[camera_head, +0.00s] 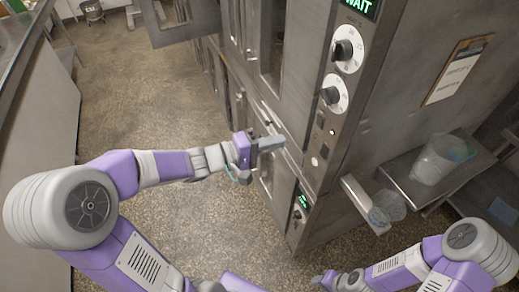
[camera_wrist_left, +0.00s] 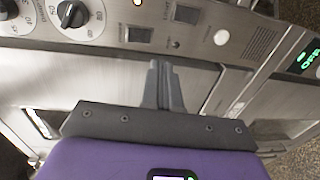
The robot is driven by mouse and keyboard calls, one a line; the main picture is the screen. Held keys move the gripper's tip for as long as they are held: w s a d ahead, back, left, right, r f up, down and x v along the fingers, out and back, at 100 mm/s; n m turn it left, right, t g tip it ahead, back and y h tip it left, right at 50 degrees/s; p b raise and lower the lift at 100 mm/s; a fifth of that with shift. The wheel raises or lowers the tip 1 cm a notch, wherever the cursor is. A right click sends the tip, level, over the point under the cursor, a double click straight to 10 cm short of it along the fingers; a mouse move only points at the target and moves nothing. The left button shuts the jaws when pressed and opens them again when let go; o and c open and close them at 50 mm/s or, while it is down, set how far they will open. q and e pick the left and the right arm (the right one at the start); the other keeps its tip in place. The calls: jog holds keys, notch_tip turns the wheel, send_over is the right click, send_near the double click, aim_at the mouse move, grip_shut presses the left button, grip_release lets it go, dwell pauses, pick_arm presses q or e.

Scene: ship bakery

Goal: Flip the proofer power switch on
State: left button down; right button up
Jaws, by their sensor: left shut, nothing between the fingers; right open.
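The steel oven and proofer stack has a control panel (camera_head: 340,100) on its edge. Two dark rocker switches show there, an upper one (camera_head: 322,119) and a lower one (camera_head: 325,149); in the left wrist view they are the left switch (camera_wrist_left: 140,35) and the right switch (camera_wrist_left: 187,14). My left gripper (camera_head: 283,141) is shut and empty, pointing at the panel. Its fingertips (camera_wrist_left: 162,68) appear just below the switches, contact unclear. My right gripper (camera_head: 318,279) is low at the bottom, small in view.
Two dials (camera_head: 349,49) and a green WAIT display (camera_head: 359,6) sit higher up. A white round button (camera_wrist_left: 221,37) is beside the switches. A lower green display (camera_head: 303,200) is on the unit below. A steel shelf (camera_head: 405,170) with clear containers juts out right. Floor left is open.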

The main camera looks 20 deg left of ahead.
pick_arm(q)
jog(key=v, duration=0.2)
jog(key=f+v, duration=0.1)
jog(key=v, duration=0.1)
jog(key=shift+r, duration=0.1)
dwell(0.3)
jog(key=s+d+f+m+g+y, duration=0.2)
jog(key=s+d+f+g, duration=0.1)
jog(key=f, duration=1.1)
jog(key=s+d+f+m+g+y, duration=0.2)
jog(key=s+f+g, duration=0.3)
jog(key=f, duration=0.9)
jog(key=s+d+f+m+g+y, duration=0.3)
jog(key=s+d+f+g, duration=0.1)
jog(key=f, duration=1)
jog(key=shift+s+d, duration=0.45)
jog(key=shift+s, duration=0.3)
